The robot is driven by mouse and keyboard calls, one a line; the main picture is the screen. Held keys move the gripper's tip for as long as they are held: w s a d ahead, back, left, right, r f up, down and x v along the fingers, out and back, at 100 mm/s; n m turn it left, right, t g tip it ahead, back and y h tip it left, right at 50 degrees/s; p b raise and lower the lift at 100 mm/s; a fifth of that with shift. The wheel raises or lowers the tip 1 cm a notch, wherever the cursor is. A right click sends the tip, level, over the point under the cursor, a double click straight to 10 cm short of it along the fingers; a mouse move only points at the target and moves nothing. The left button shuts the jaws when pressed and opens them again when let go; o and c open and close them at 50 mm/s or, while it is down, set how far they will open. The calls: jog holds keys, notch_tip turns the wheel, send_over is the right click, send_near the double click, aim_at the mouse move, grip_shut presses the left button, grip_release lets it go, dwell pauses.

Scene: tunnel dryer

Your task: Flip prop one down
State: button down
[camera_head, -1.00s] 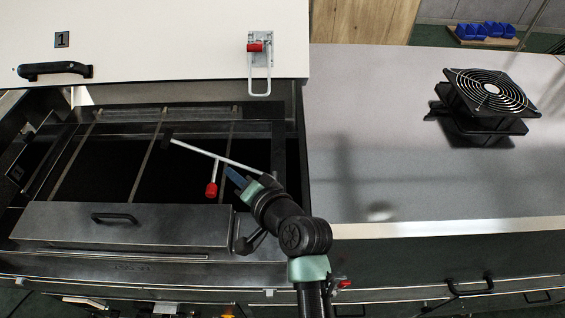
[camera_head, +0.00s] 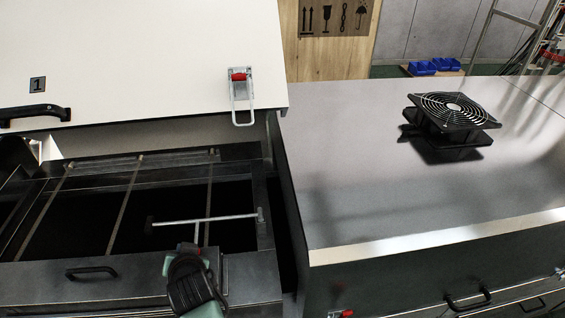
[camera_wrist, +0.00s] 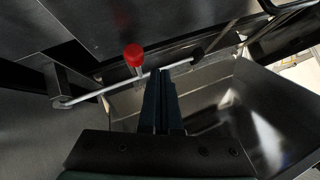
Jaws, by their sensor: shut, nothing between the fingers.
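Prop one is a thin silver rod (camera_head: 220,218) with a black tip at its left end; its right end meets the dark frame of the opening under the raised lid marked 1 (camera_head: 160,60). In the wrist view the rod (camera_wrist: 100,92) crosses just beyond my fingertips, and its red knob (camera_wrist: 134,54) stands up from it. In the head view the knob is not clearly seen. My gripper (camera_head: 190,248) is shut and empty at the near side of the rod; it also shows in the wrist view (camera_wrist: 160,75). I cannot tell whether the fingers touch the rod.
A dark panel with a black handle (camera_head: 90,272) lies in front of the opening. A red-tipped latch (camera_head: 241,95) hangs on the lid's edge. To the right is a grey top (camera_head: 340,180) bearing a black fan (camera_head: 450,120); most of it is clear.

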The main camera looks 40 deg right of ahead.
jog(key=shift+w+a+f+b, duration=0.1)
jog(key=shift+f+b, duration=0.3)
jog(key=shift+f, duration=0.25)
jog(key=shift+w+a+f+b, duration=0.1)
jog(key=shift+f+b, duration=0.25)
jog(key=shift+f, duration=0.25)
